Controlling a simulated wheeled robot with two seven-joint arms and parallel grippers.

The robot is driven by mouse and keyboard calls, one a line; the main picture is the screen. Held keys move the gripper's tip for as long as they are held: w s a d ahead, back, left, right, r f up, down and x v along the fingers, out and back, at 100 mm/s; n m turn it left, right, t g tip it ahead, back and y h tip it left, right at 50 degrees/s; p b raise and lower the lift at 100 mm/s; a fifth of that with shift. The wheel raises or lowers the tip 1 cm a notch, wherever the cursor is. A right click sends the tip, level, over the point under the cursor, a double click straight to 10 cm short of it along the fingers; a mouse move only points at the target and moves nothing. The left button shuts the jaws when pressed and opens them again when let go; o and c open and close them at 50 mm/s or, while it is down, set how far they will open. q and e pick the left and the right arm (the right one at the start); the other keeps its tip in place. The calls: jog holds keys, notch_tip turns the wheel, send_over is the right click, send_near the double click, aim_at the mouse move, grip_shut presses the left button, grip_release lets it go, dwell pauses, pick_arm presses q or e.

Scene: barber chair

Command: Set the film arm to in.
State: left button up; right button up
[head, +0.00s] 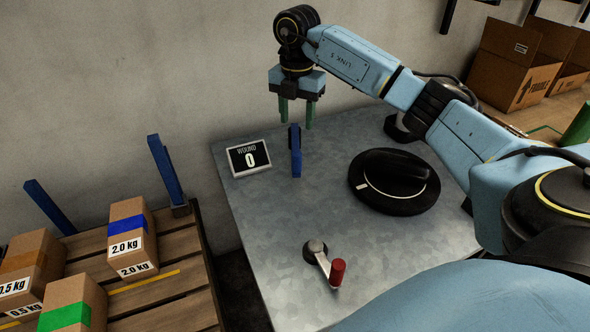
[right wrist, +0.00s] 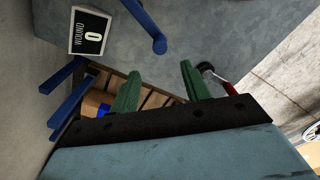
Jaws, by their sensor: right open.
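The film arm (head: 296,152) looks like a blue upright bar on the grey metal table, just right of the counter. It also shows in the right wrist view as a blue bar (right wrist: 145,24) with a rounded end. My right gripper (head: 297,114) has green fingers pointing down, set apart with nothing between them. In the head view it is just above and behind the film arm's top; I cannot tell whether they touch. In the right wrist view the open fingers (right wrist: 160,75) are apart from the bar. My left gripper is not in view.
The counter (head: 249,158) reads "WOUND 0". A black turntable (head: 394,181) is right of the film arm; a crank with a red handle (head: 338,272) is in front. A wooden pallet (head: 185,300) with boxes and blue posts stands left. Cardboard cartons (head: 515,62) are behind right.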

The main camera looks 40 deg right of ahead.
aim_at(297, 153)
jog(key=shift+s+f, duration=0.1)
jog(key=shift+f, duration=0.6)
notch_tip(297, 153, down, 11)
jog(key=shift+r+b, duration=0.1)
jog(key=shift+b, duration=1.1)
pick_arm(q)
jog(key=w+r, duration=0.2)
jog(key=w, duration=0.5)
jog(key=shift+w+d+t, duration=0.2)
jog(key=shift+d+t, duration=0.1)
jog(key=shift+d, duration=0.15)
pick_arm(e)
jog(key=shift+f, duration=0.85)
grip_shut()
